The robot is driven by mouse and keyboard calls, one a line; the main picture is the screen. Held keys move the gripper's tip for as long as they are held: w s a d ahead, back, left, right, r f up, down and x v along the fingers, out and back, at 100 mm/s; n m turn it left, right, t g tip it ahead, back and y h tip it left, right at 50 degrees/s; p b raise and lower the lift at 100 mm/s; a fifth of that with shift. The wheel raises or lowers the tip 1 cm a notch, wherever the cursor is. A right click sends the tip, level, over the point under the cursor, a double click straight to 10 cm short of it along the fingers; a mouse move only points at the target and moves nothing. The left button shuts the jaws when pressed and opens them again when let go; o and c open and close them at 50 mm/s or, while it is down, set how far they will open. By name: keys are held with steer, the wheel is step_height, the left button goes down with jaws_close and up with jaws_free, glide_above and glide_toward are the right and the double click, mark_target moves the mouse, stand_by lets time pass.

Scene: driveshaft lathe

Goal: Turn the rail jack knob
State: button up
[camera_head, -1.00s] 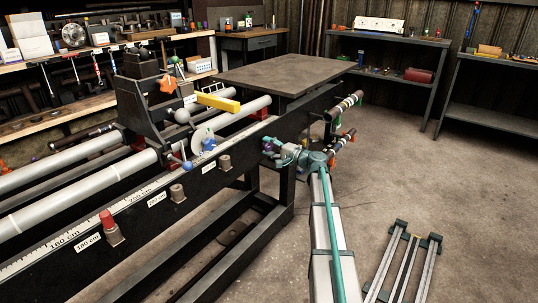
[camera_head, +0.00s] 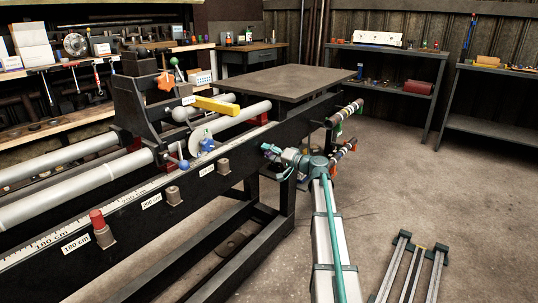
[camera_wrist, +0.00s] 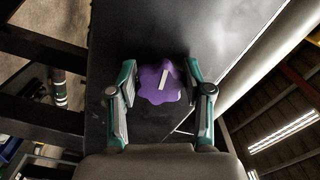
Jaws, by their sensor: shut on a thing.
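A purple lobed knob (camera_wrist: 160,84) with a white mark sits against a dark flat metal face in the wrist view. My gripper (camera_wrist: 161,76) has one teal-and-grey finger on each side of the knob and is shut on it. The knob's stem and the fingertip contact are not clear. In the head view the end of my teal arm (camera_head: 272,153) is beside the black bed (camera_head: 230,165) of the lathe, and I cannot make out the purple knob there.
The lathe bed carries grey rails (camera_head: 75,193), a red-capped post (camera_head: 98,220) and a yellow bar (camera_head: 216,105). Banded rods (camera_head: 345,112) project just beyond my arm. Shelves (camera_head: 383,75) stand at the back. Open floor lies to the right, with a low rail frame (camera_head: 415,265) on it.

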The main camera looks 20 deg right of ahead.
steer(key=o, duration=1.2)
steer(key=v, duration=1.2)
